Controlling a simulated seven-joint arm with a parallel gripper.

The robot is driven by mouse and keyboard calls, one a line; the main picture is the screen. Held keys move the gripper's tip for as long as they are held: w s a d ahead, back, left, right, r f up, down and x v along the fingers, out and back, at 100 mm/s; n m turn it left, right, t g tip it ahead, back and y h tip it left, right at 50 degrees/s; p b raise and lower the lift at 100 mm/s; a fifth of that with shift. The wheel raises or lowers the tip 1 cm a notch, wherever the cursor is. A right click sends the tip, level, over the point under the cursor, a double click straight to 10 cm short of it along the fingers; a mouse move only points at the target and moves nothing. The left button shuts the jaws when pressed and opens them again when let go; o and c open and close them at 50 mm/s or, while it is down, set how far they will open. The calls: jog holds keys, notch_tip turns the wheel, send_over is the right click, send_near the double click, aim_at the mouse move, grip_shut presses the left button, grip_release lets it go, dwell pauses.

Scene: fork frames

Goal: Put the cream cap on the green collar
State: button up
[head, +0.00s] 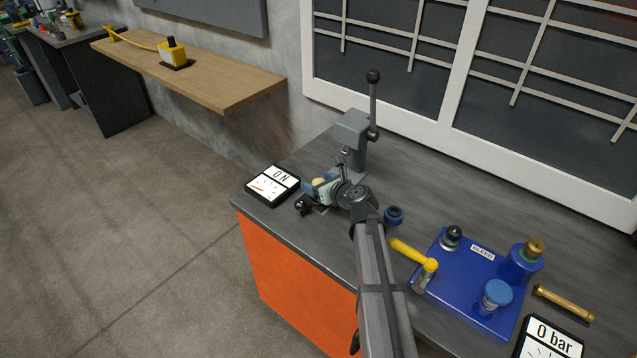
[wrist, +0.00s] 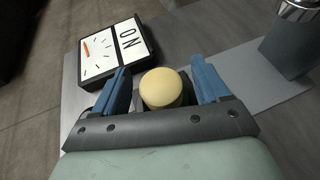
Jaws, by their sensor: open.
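The cream cap (wrist: 162,87) is round and pale, and sits between the two blue fingers of my gripper (wrist: 163,84) in the wrist view. My gripper is open, with a small gap showing on each side of the cap. In the head view the cap (head: 319,182) shows small beside my gripper (head: 323,184), at the press on the bench's far left part. A dark greenish edge shows just under the cap in the wrist view; I cannot tell if it is the green collar. A green ring (head: 530,254) also shows under a brass fitting on the blue block at right.
A grey lever press (head: 352,130) stands just behind my gripper. A dark blue ring (head: 394,215) lies to the right. A blue plate (head: 455,285) with a yellow-handled valve (head: 414,254) and a brass rod (head: 563,303) are further right.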

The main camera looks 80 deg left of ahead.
jog(key=shift+d+r, duration=0.15)
jog(key=shift+r, duration=0.05)
jog(key=v, duration=1.1)
jog(key=shift+w+d+r, duration=0.2)
jog(key=shift+d, duration=0.1)
jog(key=shift+w, duration=0.1)
